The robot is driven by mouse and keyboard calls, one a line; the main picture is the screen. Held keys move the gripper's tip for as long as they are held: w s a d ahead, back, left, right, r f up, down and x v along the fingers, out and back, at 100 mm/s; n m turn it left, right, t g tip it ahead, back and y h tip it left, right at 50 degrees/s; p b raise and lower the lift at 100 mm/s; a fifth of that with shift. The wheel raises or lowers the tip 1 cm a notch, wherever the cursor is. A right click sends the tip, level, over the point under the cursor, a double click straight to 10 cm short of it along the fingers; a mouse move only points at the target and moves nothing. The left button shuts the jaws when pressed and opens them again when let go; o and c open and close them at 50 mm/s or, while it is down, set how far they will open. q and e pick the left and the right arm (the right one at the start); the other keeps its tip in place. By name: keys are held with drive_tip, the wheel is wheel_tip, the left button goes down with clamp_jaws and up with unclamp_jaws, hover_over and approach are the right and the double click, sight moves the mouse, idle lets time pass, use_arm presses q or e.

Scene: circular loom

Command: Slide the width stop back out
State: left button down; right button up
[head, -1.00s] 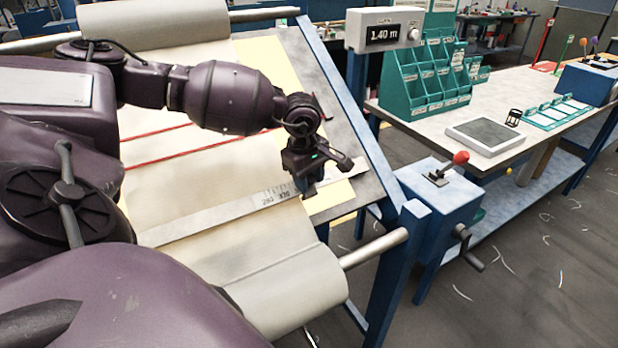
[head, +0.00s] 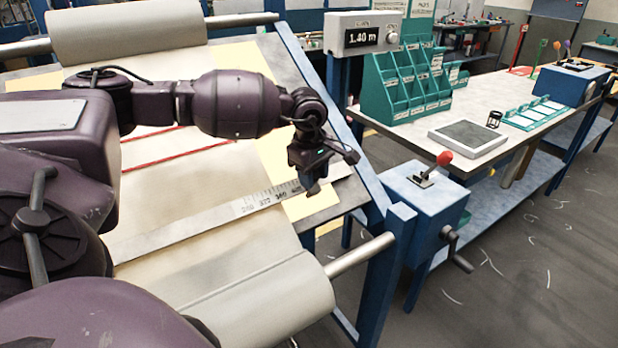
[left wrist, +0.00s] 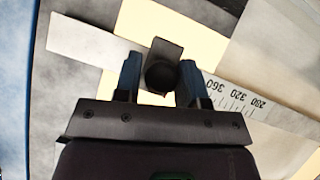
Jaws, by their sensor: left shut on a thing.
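The width stop (left wrist: 164,62) is a dark block with a round knob, sitting at the flat ruler bar in the left wrist view. My left gripper (left wrist: 158,82) has its two blue fingers on either side of the knob and is shut on it. In the head view my left gripper (head: 312,184) is over the right part of the pale ruler (head: 175,232), and it mostly hides the stop. Scale marks show on the ruler to the left of the gripper. My right gripper is not in view.
The ruler crosses cream cloth (head: 225,185) with red lines on a blue-framed loom. A cloth roller (head: 260,290) is in front. A display (head: 372,38) reads 1.40 m. A blue box (head: 425,195) with a red-knobbed lever and crank stands to the right.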

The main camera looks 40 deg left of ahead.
use_arm(q)
drive_tip(key=c, duration=0.8)
unclamp_jaws()
drive_tip(key=shift+w+d, duration=0.1)
drive_tip(key=shift+w, duration=0.1)
wheel_tip(320, 180, up, 11)
drive_tip(key=s, duration=0.1)
drive_tip(key=shift+s+f, duration=0.15)
drive_tip(key=shift+s, duration=0.1)
